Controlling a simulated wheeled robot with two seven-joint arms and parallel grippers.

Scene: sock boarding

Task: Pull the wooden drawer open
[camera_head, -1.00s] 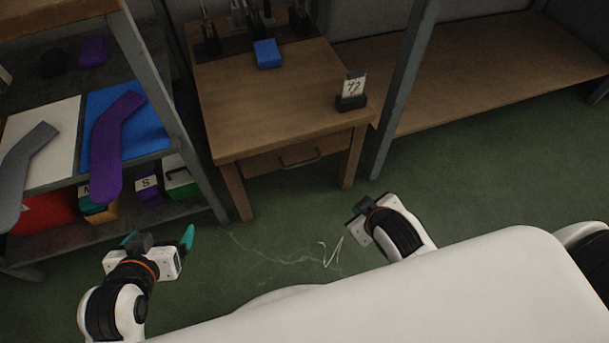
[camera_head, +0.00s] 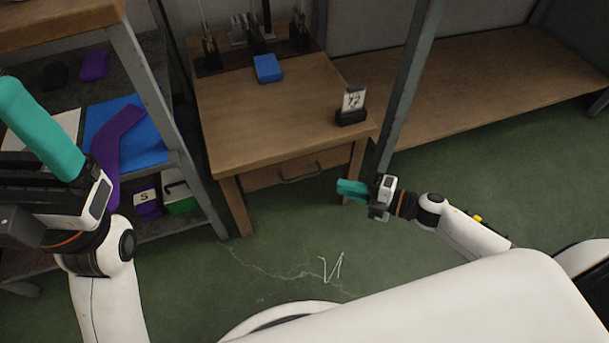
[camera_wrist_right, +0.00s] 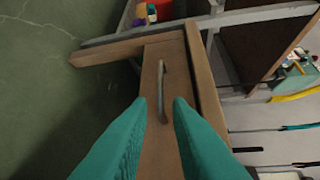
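The wooden drawer (camera_head: 270,176) is set under the top of the wooden table (camera_head: 280,110) and looks shut. Its metal bar handle (camera_head: 302,172) is on the front face. In the right wrist view the handle (camera_wrist_right: 162,90) shows ahead, just beyond and between the fingertips. My right gripper (camera_head: 342,188) is to the right of the handle in the head view, apart from it. In the right wrist view its teal fingers (camera_wrist_right: 160,105) are spread and empty. My left gripper (camera_head: 40,130) is raised at the left edge; only one teal finger shows clearly.
On the table are a blue block (camera_head: 267,68) and a card in a dark stand (camera_head: 351,107). A shelf rack with a grey post (camera_head: 150,90) stands close on the left, holding a purple sock form (camera_head: 112,150). Green floor (camera_head: 290,240) in front is clear.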

